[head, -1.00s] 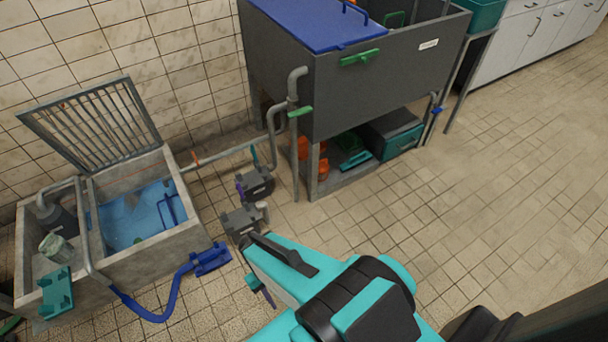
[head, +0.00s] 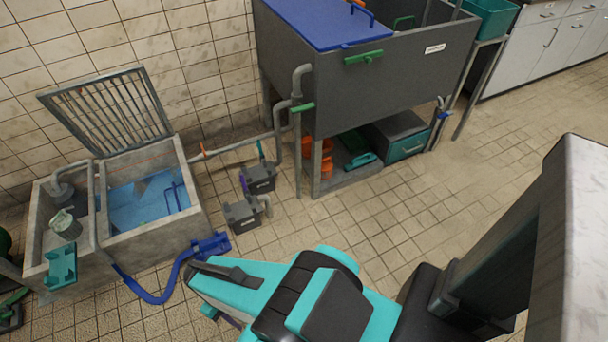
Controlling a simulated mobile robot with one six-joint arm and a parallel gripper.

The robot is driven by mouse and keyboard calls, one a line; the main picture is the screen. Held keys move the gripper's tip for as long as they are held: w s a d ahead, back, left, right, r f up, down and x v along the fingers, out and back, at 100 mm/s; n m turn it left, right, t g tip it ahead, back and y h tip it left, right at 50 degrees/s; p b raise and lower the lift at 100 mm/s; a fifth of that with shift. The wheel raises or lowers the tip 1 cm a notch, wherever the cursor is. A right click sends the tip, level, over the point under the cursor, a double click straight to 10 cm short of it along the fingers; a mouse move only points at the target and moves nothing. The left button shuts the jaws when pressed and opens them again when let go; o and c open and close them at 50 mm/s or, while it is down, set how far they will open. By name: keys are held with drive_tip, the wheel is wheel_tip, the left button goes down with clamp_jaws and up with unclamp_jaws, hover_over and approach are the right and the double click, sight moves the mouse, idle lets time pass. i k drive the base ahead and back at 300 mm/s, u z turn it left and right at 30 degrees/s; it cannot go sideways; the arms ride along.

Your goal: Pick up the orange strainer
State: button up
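Orange items show on the low shelf under the dark grey tank. One orange piece (head: 327,166) is at the shelf's left front and another (head: 307,148) is just behind it. Tank legs and pipes partly hide them, and I cannot tell whether either is the strainer. My gripper (head: 203,287) is at the end of my teal and black arm at the bottom of the head view, over the tiled floor. It is well apart from the orange items. Its fingers are seen from above and behind, so their opening is unclear.
A concrete basin (head: 158,222) with a raised grate (head: 108,115) stands left, a blue hose (head: 160,297) in front. Two small pumps (head: 243,214) (head: 260,179) sit on the floor. A pale slab edge (head: 577,240) is close at right. Middle-right floor is clear.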

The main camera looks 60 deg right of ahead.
sight(327, 165)
drive_tip(key=z, duration=0.35)
drive_tip(key=k, duration=0.15)
drive_tip(key=u, duration=1.8)
drive_tip(key=k, duration=1.15)
drive_tip(key=z, duration=2.25)
